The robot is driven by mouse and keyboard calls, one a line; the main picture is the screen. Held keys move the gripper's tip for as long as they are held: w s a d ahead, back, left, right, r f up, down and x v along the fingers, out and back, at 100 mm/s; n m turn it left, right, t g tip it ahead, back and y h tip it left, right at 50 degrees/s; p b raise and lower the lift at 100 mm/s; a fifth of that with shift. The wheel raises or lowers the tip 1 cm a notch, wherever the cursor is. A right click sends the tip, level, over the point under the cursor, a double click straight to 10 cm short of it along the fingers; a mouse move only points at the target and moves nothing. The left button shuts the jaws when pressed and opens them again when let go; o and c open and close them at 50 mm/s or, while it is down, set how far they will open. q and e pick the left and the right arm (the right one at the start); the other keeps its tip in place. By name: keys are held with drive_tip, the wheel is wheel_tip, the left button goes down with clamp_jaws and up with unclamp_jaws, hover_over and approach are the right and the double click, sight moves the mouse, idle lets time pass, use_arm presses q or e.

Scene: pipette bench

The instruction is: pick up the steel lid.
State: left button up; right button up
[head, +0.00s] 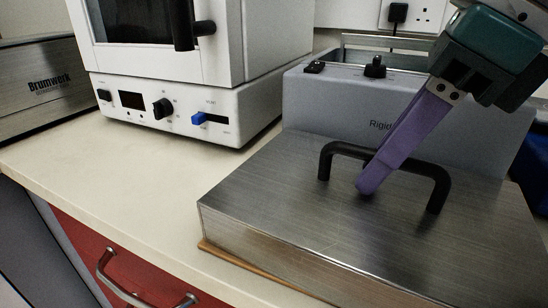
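The steel lid (290,225) is a broad brushed-metal slab at the lower right of the head view, with a black arched handle (342,149) on top. My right gripper (368,188) comes in from the upper right. One long purple finger points down and crosses in front of the handle bar, its tip low near the lid's top face. Only this finger shows clearly; the other is hidden, so I cannot tell whether the gripper is shut on the handle or if the finger touches it. My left gripper is not in view.
A grey appliance (310,103) with black knobs stands directly behind the lid. A white oven-like unit (222,133) stands at the back left, with a steel box (40,85) beside it. A tan board edge (222,252) shows under the lid. The pale bench is clear left of the lid.

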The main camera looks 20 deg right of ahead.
clamp_jaws()
idle(0.9)
